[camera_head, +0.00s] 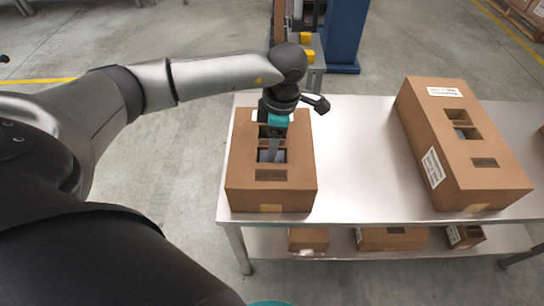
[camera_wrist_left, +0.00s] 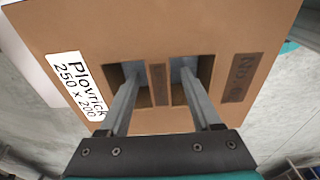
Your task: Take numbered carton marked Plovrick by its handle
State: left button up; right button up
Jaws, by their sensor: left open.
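The Plovrick carton (camera_head: 242,180) is a brown box at the left end of the metal table. In the left wrist view the carton (camera_wrist_left: 220,35) has a white label (camera_wrist_left: 78,85) reading "Plovrick 250 x 200". Its handle (camera_wrist_left: 159,84) is a narrow cardboard strip between two cut-out openings in the top. My left gripper (camera_head: 271,153) points down over the carton. In the wrist view its open fingers (camera_wrist_left: 158,88) reach into the openings, one on each side of the strip, with gaps visible. The head view hides part of the handle behind the gripper. My right gripper is not in view.
A larger brown carton (camera_head: 450,165) with similar openings stands at the right of the table (camera_head: 350,150). Several smaller cartons sit on the lower shelf (camera_head: 340,242). The tabletop between the two large cartons is clear. A blue column (camera_head: 345,35) stands behind.

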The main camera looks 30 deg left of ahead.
pick_arm(q)
grip_shut()
dwell(0.3)
jog(key=shift+r, duration=0.1)
dwell(0.9)
